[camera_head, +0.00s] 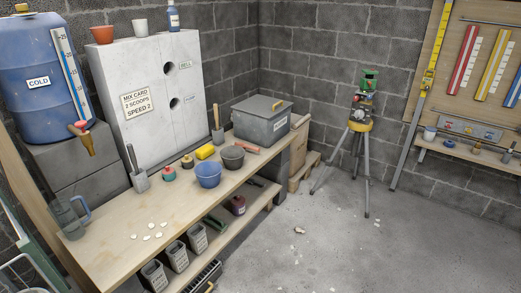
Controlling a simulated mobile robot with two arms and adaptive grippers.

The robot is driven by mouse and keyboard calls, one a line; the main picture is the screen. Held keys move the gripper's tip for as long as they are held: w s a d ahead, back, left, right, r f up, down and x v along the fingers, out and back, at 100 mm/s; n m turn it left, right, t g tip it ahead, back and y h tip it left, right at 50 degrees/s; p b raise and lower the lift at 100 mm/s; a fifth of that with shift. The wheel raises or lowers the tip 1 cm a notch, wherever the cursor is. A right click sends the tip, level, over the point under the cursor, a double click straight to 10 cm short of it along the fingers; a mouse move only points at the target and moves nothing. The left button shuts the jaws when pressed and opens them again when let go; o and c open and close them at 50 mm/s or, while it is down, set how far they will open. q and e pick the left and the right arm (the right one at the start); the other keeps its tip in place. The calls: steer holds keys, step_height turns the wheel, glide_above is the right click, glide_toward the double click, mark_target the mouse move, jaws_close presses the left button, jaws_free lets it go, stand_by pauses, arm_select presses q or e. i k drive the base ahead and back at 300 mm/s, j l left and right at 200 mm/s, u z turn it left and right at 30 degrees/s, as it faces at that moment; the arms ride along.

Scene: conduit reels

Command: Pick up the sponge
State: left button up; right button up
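The yellow sponge (205,151) lies on the wooden workbench (108,249), toward its back edge. It sits behind the blue bowl (208,175) and to the left of the dark grey bowl (232,158). The sponge looks uncovered, with nothing on top of it. Neither of my grippers shows in the head view.
A grey lidded box (262,120) stands at the bench's far end. A scoop (140,178), small round pots and a clear jug (70,217) share the benchtop. A tripod instrument (362,115) stands on the floor. The floor (400,250) at right is mostly open.

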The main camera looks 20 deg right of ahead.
mark_target(204, 151)
steer(key=z, duration=0.2)
steer(key=u, duration=2.45)
steer(key=z, duration=2.45)
steer(key=i+u, duration=0.1)
steer(key=u, duration=0.55)
steer(key=i+l+u, duration=0.25)
steer(key=l+u, duration=0.25)
steer(key=l, duration=0.2)
steer(key=i+l+u, duration=0.25)
steer(key=l, duration=0.2)
steer(key=l+u, duration=0.25)
steer(key=l, duration=0.15)
